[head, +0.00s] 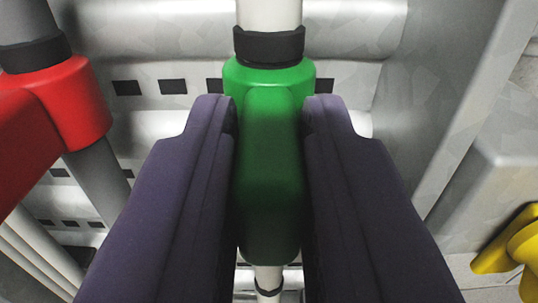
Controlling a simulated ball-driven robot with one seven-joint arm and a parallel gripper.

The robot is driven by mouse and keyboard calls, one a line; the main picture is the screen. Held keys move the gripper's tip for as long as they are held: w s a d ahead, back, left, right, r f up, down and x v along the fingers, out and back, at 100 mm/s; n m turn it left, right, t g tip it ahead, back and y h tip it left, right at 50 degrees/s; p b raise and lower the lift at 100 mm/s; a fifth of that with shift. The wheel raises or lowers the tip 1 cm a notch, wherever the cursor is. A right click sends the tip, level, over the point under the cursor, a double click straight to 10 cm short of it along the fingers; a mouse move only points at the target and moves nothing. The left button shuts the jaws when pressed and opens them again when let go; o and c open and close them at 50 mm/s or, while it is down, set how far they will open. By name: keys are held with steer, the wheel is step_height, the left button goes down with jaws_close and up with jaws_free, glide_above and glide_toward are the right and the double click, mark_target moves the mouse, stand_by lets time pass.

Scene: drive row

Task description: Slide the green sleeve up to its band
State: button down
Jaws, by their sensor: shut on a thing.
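The green sleeve (270,150) sits around a pale upright rod (269,14) in the middle of the view. A black band (269,46) circles the rod right at the sleeve's upper end; sleeve and band look to be touching or nearly so. Another dark ring (268,285) shows on the rod below the sleeve. My gripper (270,118) is shut on the green sleeve, with one dark purple finger on each side of it.
A red sleeve (85,100) with a thick red arm sits on a grey rod at left, under its own black band (32,52). A yellow part (515,245) is at lower right. Grey metal panels with dark slots stand behind, and a grey wall (450,110) rises at right.

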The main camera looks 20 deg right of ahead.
steer(key=shift+r, duration=0.45)
steer(key=c, duration=1.1)
jaws_free()
steer(key=shift+f, duration=0.1)
steer(key=shift+s+a, duration=0.1)
steer(key=shift+s, duration=0.05)
steer(key=b+v, duration=0.2)
steer(key=v, duration=0.5)
steer(key=shift+s, duration=0.2)
steer(key=shift+a+f+b, duration=0.1)
steer(key=shift+b, duration=0.4)
